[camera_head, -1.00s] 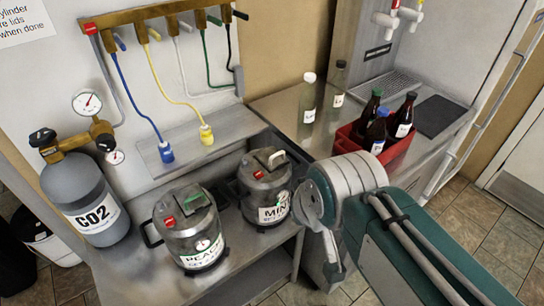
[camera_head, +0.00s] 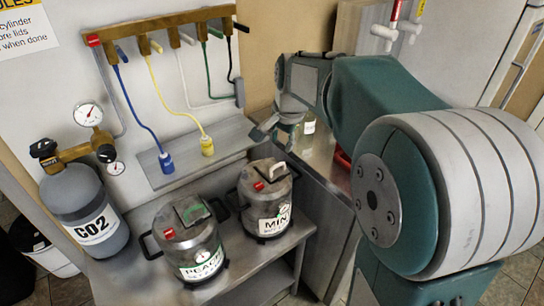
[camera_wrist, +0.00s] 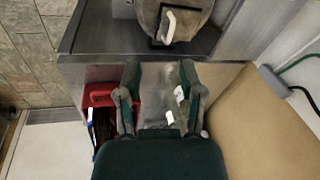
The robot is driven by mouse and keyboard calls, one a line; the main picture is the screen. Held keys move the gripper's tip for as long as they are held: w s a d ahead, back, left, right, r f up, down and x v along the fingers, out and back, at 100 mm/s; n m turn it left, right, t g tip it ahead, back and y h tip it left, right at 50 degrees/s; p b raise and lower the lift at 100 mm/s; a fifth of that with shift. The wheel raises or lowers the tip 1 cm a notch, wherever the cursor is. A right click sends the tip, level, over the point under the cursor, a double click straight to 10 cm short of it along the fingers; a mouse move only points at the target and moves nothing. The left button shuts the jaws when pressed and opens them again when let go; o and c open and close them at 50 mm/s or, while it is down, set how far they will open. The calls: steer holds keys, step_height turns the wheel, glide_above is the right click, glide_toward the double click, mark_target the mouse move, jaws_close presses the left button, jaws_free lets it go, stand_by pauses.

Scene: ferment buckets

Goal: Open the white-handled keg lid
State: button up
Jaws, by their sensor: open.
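The keg labelled "MIN…" (camera_head: 264,207) stands on the low metal shelf, with a pale white handle (camera_head: 278,171) on its closed lid. In the wrist view the white handle (camera_wrist: 170,24) shows at the top, on the keg's lid (camera_wrist: 150,12), cut off by the frame edge. My gripper (camera_head: 273,136) is behind and above this keg, over the side counter, apart from the lid. Its two fingers (camera_wrist: 160,72) are spread and empty in the wrist view, with the handle beyond their tips.
A second keg labelled "PEACH" (camera_head: 192,240), with a green lid handle, stands to the left. A CO2 cylinder (camera_head: 85,212) is further left. Hoses hang from a wall rack (camera_head: 160,20). A red crate (camera_wrist: 97,97) with bottles sits beside my left finger in the wrist view.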

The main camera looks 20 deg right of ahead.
mark_target(277, 166)
steer(key=w+f+m, duration=0.1)
steer(key=w+f, duration=0.1)
steer(key=f, duration=0.2)
steer(key=w+d+f+m, duration=0.1)
steer(key=w+f, duration=0.2)
steer(key=f, duration=0.2)
steer(key=w+f, duration=0.2)
steer(key=f, duration=0.3)
steer(key=shift+w+d+f+m+g, duration=0.25)
steer(key=shift+w+d+m+g, duration=0.05)
steer(key=shift+m, duration=0.1)
jaws_close()
